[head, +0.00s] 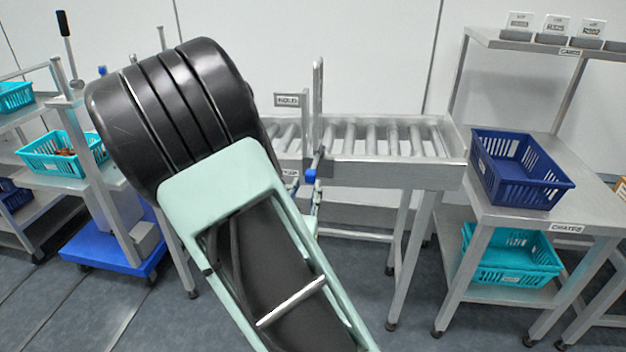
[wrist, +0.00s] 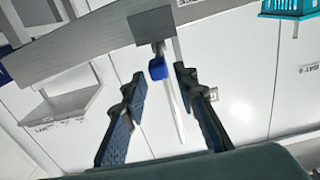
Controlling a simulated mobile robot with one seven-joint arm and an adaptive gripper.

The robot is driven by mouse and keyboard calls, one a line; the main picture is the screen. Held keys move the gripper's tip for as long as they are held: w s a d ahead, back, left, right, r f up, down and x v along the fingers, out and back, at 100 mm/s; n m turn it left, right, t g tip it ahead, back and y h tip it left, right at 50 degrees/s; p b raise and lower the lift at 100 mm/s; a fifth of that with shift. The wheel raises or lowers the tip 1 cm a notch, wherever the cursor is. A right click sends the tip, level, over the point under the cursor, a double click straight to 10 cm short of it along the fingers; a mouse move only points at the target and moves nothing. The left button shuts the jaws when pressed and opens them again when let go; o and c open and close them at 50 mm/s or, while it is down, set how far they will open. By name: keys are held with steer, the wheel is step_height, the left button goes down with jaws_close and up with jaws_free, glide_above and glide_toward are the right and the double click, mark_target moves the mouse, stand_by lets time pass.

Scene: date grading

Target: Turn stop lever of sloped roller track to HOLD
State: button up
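The sloped roller track (head: 395,174) stands mid-picture in the head view, its left part hidden behind my arm. Its stop lever carries a blue knob (head: 310,176) at the near side of the frame. A HOLD sign (head: 287,100) stands above the track to the left; a second label below is partly hidden. In the wrist view, the blue knob (wrist: 158,69) shows between the tips of my open gripper (wrist: 160,78), with gaps on both sides and no visible contact. I cannot tell whether the fingers reach around it in depth. My arm mostly hides the gripper in the head view.
A table at right holds a dark blue crate (head: 522,168), with a teal crate (head: 510,255) on its lower shelf. At left stand a teal basket (head: 62,152) of dates and a blue wheeled base (head: 100,250). Floor is clear between the track legs and the right table.

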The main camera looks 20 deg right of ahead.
mark_target(313, 167)
steer(key=b, duration=0.2)
steer(key=shift+w+d+f+b, duration=0.25)
steer(key=shift+d+b, duration=0.1)
steer(key=shift+b, duration=0.05)
steer(key=x, duration=0.4)
steer(key=b+x, duration=0.1)
steer(key=x, duration=0.3)
steer(key=shift+d+r, duration=0.1)
steer(key=shift+r, duration=0.15)
steer(key=shift+c, duration=0.5)
jaws_close()
